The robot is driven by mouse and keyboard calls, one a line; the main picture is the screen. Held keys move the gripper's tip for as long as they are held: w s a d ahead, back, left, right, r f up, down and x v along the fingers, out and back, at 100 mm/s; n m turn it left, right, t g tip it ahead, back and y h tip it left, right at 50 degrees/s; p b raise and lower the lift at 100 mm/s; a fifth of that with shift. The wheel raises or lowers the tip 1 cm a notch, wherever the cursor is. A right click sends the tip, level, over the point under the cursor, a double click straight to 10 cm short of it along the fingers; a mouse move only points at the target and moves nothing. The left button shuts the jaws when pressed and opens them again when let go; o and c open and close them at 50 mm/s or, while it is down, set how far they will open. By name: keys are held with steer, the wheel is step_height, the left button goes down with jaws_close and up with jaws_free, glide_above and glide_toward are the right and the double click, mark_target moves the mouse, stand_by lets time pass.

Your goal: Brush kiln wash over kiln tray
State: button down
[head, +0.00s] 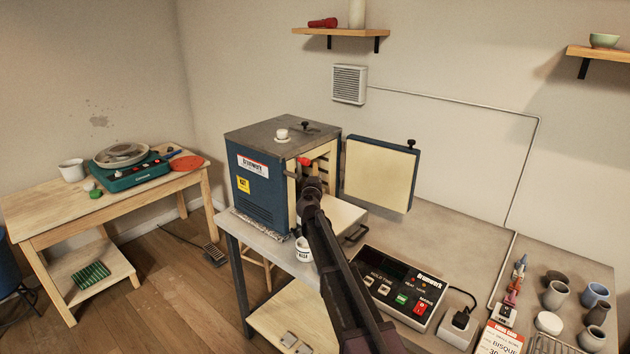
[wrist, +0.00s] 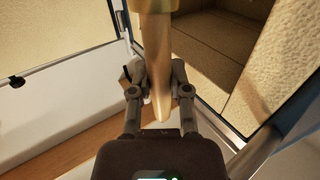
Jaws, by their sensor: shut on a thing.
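My gripper (head: 311,186) is in front of the open kiln (head: 262,188) in the head view. In the wrist view my gripper (wrist: 156,80) is shut on a pale wooden handle (wrist: 159,60), which looks like the brush's. The handle's upper end leaves the frame and no bristles show. A cream slab (head: 344,213), possibly the kiln tray, juts out below the kiln opening, partly hidden by my arm. A small white cup with dark lettering (head: 303,250), perhaps the kiln wash, stands at the table's front edge, left of my arm. Whether the brush touches anything cannot be told.
The kiln door (head: 379,174) stands open to the right; the chamber wall (wrist: 220,60) is close by in the wrist view. A control box (head: 405,288) sits right of my arm. Several pots (head: 556,294) stand at far right. A wooden table (head: 130,200) is at left.

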steer(key=shift+r+p, duration=0.85)
steer(key=shift+r, duration=0.45)
steer(key=shift+f, duration=0.1)
